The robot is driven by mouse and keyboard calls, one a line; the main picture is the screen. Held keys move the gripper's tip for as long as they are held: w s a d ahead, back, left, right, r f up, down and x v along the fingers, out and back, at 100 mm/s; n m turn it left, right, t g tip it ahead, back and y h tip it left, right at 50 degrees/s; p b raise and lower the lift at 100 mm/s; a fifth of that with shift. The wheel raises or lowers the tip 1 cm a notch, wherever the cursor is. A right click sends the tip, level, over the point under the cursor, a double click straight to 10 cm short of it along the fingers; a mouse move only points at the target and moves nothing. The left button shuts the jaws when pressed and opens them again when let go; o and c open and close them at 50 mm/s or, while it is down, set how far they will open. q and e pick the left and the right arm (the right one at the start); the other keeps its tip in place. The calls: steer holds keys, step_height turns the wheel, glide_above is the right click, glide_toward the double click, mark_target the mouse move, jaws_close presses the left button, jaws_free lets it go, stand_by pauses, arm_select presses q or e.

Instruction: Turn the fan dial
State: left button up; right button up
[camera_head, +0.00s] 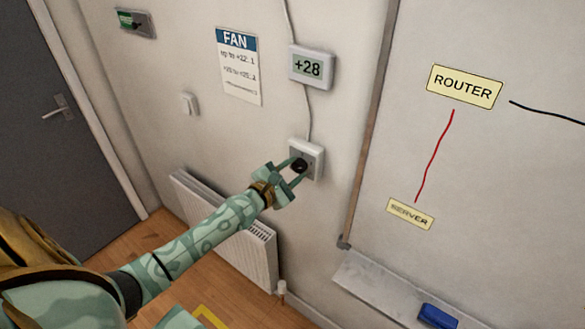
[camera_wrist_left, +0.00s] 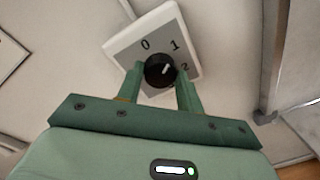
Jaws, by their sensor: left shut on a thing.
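The fan dial is a black round knob (camera_head: 299,165) on a white wall box (camera_head: 313,151). In the left wrist view the knob (camera_wrist_left: 160,71) sits on a grey plate (camera_wrist_left: 143,60) marked 0, 1 and 2. Its white mark points up and right, apparently between 1 and 2. My left gripper (camera_head: 293,169) is at the box, its fingers on either side of the knob, shut on it. The fingers also show in the left wrist view (camera_wrist_left: 161,76). My right gripper is not in view.
A display (camera_head: 312,67) above reads +28. A FAN card (camera_head: 239,75) hangs beside it; its smaller lines are hard to read. A radiator (camera_head: 250,250) stands below. A whiteboard (camera_head: 480,180) with ROUTER and SERVER labels is at the right, with a ledge under it.

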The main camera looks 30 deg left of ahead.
arm_select(q)
steer(key=m+p, duration=0.1)
steer(key=m, duration=0.2)
steer(key=shift+r+m, duration=0.15)
steer(key=shift+m, duration=0.15)
steer(key=m+y+p, duration=0.1)
steer(key=m+p, duration=0.1)
steer(key=m, duration=0.1)
steer(key=m+p, duration=0.1)
steer(key=m, duration=0.2)
steer(key=shift+d+m+p, duration=0.1)
steer(key=shift+m+p, duration=0.25)
steer(key=shift+m, duration=0.05)
steer(key=m+p, duration=0.1)
steer(key=m, duration=0.2)
steer(key=shift+y, duration=0.3)
steer(key=m, duration=0.3)
steer(key=m+p, duration=0.1)
steer(key=m, duration=0.1)
steer(key=shift+f+m, duration=0.25)
steer(key=shift+m, duration=0.05)
steer(key=m, duration=0.5)
steer(key=shift+d+f+t, duration=0.1)
steer(key=shift+t, duration=0.3)
steer(key=o, duration=1)
steer(key=shift+s, duration=0.1)
